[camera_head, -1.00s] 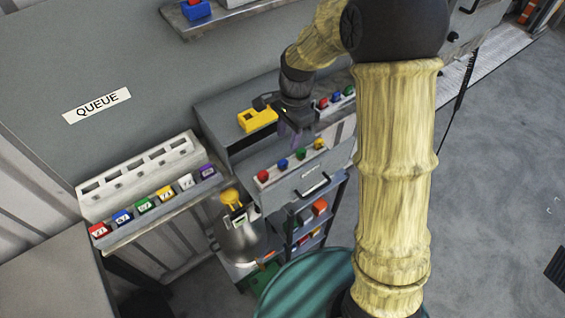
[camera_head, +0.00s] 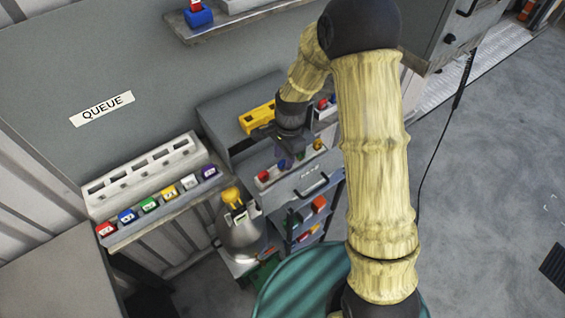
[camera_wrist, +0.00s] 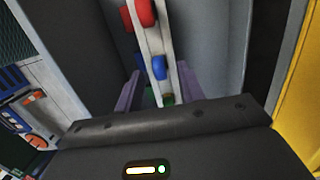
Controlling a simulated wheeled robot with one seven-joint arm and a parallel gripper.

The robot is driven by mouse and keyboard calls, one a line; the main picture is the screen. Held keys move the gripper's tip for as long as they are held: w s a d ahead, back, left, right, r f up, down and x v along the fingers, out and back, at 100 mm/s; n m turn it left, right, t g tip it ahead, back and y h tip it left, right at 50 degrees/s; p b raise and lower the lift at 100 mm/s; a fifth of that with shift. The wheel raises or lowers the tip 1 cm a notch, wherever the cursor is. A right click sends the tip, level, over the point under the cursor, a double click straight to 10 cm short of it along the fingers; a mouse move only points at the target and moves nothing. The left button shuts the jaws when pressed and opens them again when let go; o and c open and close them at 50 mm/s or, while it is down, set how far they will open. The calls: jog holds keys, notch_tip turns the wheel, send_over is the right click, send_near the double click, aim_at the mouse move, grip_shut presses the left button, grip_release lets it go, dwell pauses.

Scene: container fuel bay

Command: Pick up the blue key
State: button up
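The blue key (camera_wrist: 158,67) sits in a pale rail in the open drawer, in a row with other coloured keys. In the wrist view it lies between the two purple fingers of my gripper (camera_wrist: 160,80), which stand apart on either side of the rail. No contact with the key shows. In the head view my gripper (camera_head: 286,157) points down over the drawer (camera_head: 302,184), and the blue key there is mostly hidden by the fingers.
A red key (camera_head: 263,176) and a green key (camera_wrist: 168,99) stand on either side in the same rail. A yellow device (camera_head: 258,116) is behind the gripper. A teal drum (camera_head: 300,285) stands in front.

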aim_at(283, 168)
jog(key=shift+s+a+f, duration=0.1)
jog(key=shift+a+f, duration=0.05)
jog(key=shift+f, duration=1.1)
grip_shut()
